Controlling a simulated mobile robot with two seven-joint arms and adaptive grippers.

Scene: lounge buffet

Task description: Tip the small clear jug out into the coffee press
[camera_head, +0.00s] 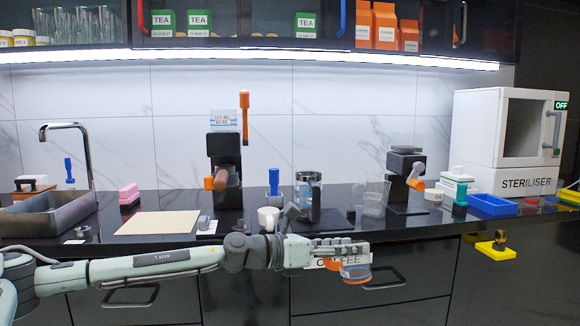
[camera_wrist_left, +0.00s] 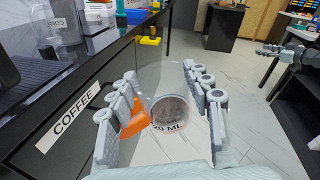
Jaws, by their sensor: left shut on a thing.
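The small clear jug (camera_head: 356,272) has an orange handle and brown contents. It also shows in the left wrist view (camera_wrist_left: 170,112), with "20 ML" on its side. The coffee press (camera_head: 308,190), a clear cylinder with a dark handle and metal bands, stands upright on the counter, above and left of the gripper in the head view. My right gripper (camera_wrist_left: 270,50) shows small at the right of the left wrist view; its jaws are too small to tell.
A larger clear jug (camera_head: 372,197) stands right of the press. A white cup (camera_head: 268,218) and a blue-handled tool (camera_head: 274,182) stand to its left. Two black machines (camera_head: 224,160) (camera_head: 404,172) rise behind. A beige mat (camera_head: 158,223) lies further left.

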